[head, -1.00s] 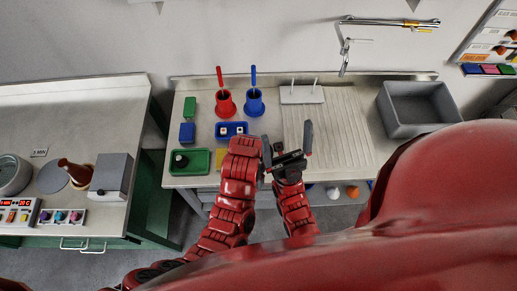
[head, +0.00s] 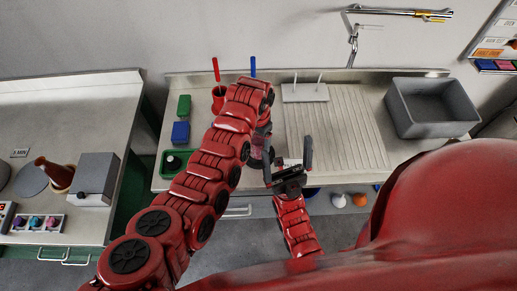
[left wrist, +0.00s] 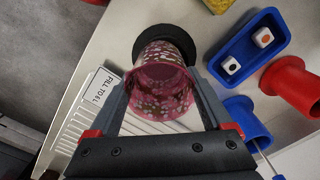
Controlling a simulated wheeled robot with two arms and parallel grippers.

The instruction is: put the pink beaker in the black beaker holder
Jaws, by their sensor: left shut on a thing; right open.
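The pink beaker (left wrist: 160,88), patterned with pale flowers, is between the fingers of my left gripper (left wrist: 163,108) in the left wrist view. The gripper is shut on it, and its open mouth faces the camera. The round black beaker holder (left wrist: 176,36) shows behind the beaker's far end; I cannot tell whether the base is inside it or above it. In the head view the beaker (head: 257,149) is a small pinkish patch beside my left forearm, and the holder is not clear. My right gripper (head: 288,160) is open and empty at the counter's front edge.
A blue tray with two dice (left wrist: 270,30), a red cup (left wrist: 290,84) and a blue cup (left wrist: 243,120) lie close by. A "fill to 4 L" label (left wrist: 101,88) is beside the beaker.

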